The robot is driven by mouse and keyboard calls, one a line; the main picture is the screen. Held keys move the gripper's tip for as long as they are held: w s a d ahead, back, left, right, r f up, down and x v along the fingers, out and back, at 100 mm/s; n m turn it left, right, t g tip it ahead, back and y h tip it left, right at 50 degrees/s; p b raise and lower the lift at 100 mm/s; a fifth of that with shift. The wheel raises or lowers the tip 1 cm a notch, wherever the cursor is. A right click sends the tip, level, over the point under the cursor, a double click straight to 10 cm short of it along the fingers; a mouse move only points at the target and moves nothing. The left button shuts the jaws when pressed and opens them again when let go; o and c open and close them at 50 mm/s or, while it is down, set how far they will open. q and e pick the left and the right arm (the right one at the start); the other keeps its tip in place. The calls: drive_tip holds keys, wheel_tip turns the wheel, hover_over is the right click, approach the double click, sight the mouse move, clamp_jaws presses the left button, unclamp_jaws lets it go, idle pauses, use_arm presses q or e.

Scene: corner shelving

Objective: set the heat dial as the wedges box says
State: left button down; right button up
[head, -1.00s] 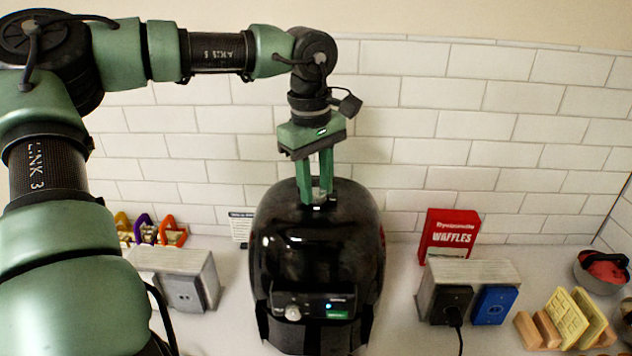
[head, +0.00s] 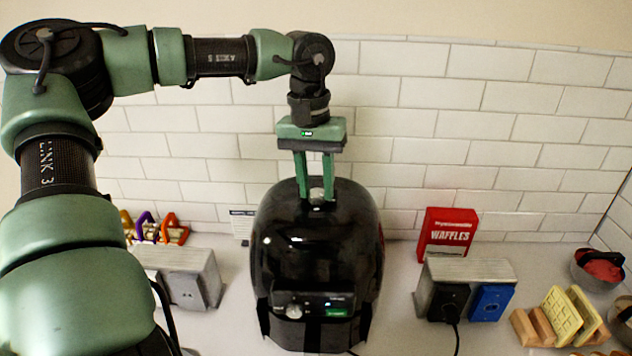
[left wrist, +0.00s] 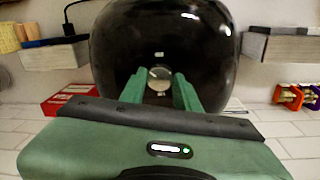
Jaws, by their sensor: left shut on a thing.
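A glossy black rounded appliance (head: 318,240) stands on the counter against the tiled wall. A small silver dial (head: 317,195) sits on its top; it also shows in the left wrist view (left wrist: 159,78). My left gripper (head: 317,198) points down from above and is shut on this dial, one finger on each side. A second silver knob (head: 293,311) is on the front panel (head: 318,304). The dial's marks are too small to read. My right gripper is out of view.
A grey outlet block (head: 181,277) is left of the appliance; another (head: 468,270), with black and blue plugs, is right. A white card (head: 241,225) is partly hidden behind the appliance. Wooden racks and a bowl (head: 598,268) stand far right.

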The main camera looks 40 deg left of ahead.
use_arm(q)
drive_tip(key=m, duration=0.4)
drive_tip(key=shift+p, duration=0.4)
drive_tip(key=shift+m+g+p, duration=0.3)
drive_tip(key=shift+m+p, duration=0.25)
drive_tip(key=shift+m, duration=0.45)
drive_tip(key=shift+m+p, duration=1.4)
drive_tip(key=shift+p, duration=0.15)
drive_tip(key=shift+f, duration=0.1)
drive_tip(key=c, duration=1)
unclamp_jaws()
drive_tip(key=shift+c, duration=0.2)
